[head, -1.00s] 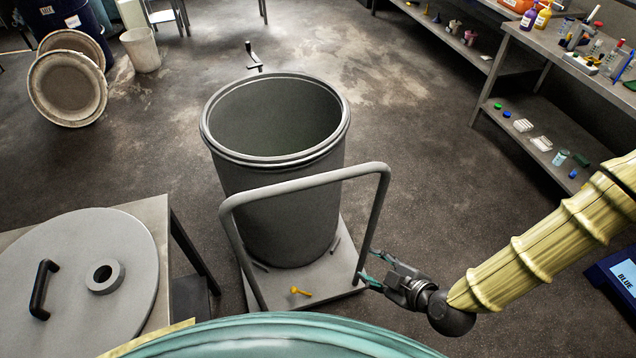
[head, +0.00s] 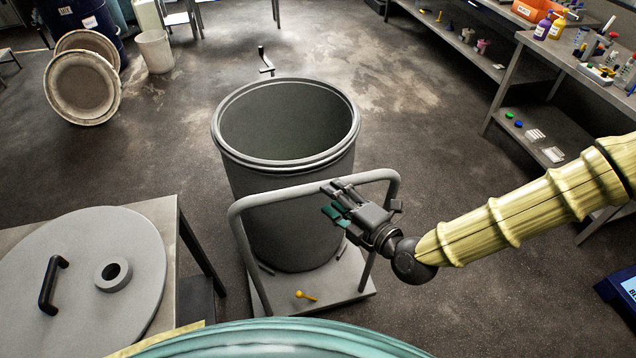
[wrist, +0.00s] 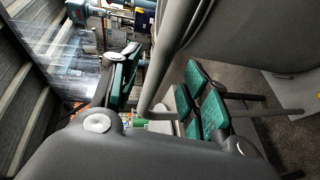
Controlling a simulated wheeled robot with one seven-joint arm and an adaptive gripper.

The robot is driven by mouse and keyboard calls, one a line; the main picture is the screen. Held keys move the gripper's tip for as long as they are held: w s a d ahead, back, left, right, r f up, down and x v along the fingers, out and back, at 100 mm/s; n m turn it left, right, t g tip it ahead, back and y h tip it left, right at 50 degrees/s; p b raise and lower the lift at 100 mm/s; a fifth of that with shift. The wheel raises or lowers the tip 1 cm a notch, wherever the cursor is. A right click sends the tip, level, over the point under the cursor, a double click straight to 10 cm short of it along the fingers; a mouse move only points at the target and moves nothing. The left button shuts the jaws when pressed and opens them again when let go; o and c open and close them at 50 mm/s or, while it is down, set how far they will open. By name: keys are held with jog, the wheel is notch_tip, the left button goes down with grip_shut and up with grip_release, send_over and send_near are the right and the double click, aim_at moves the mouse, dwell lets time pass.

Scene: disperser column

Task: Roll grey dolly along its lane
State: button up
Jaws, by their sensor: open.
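The grey dolly (head: 345,285) stands on the floor with a large open grey drum (head: 285,165) on its deck. Its tubular push handle (head: 275,193) rises on the near side. A small yellow lever (head: 306,296) sits at the deck's near edge. My gripper (head: 334,201) is open at the right part of the handle's top bar. In the wrist view the grey bar (wrist: 166,60) runs between the spread green-padded fingers (wrist: 165,88). I cannot tell whether the pads touch it.
A table with a round grey lid (head: 80,270) stands close on the left. A bench with bottles (head: 560,80) is at right, a blue device (head: 620,290) below it. Round lids (head: 82,88) and a bin (head: 155,50) are at back left. The floor (head: 190,140) behind the drum is mostly clear.

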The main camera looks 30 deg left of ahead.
jog(key=shift+p+x, duration=0.85)
jog(key=shift+x, duration=2.3)
jog(key=shift+c, duration=0.3)
grip_shut()
